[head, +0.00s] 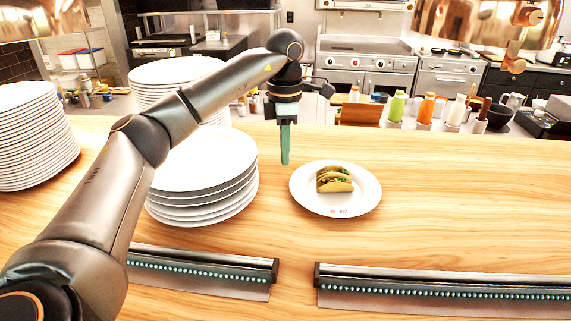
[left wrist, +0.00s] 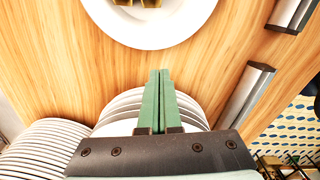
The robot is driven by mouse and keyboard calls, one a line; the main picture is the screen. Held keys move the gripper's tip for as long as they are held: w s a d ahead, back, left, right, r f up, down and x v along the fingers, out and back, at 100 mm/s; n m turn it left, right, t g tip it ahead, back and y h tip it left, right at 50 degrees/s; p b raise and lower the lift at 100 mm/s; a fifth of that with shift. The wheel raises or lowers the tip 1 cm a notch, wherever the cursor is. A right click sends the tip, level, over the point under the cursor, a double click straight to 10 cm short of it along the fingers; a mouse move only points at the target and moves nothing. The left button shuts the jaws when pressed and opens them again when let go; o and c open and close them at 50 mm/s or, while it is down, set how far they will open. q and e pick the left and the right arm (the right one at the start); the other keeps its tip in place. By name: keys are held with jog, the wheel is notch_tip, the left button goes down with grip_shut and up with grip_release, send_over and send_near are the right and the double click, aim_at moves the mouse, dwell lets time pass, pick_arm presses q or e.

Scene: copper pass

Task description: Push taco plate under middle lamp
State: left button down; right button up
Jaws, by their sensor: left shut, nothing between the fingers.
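The taco plate (head: 306,198) is a round white plate on the wooden counter, with tacos (head: 334,178) on it. In the left wrist view the plate (left wrist: 150,37) shows at the top, cut off by the frame edge. My left gripper (head: 285,162) points down just left of the plate, green fingers shut and empty. In the left wrist view its fingertips (left wrist: 160,72) show a gap below the plate rim. Copper lamps hang at the top right (head: 480,22) and top left (head: 40,20); I cannot tell which is the middle one. My right gripper is out of view.
A stack of white plates (head: 205,205) stands left of the taco plate, with more stacks behind and at far left (head: 35,140). Two metal rail strips (head: 200,270) (head: 440,290) lie along the near side. Bottles (head: 427,108) stand at the back right. The counter right of the plate is clear.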

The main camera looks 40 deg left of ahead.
aim_at(285, 198)
pick_arm(q)
notch_tip(285, 198, down, 9)
jog(key=shift+s+f, duration=0.1)
jog(key=shift+d, duration=0.1)
dwell(0.5)
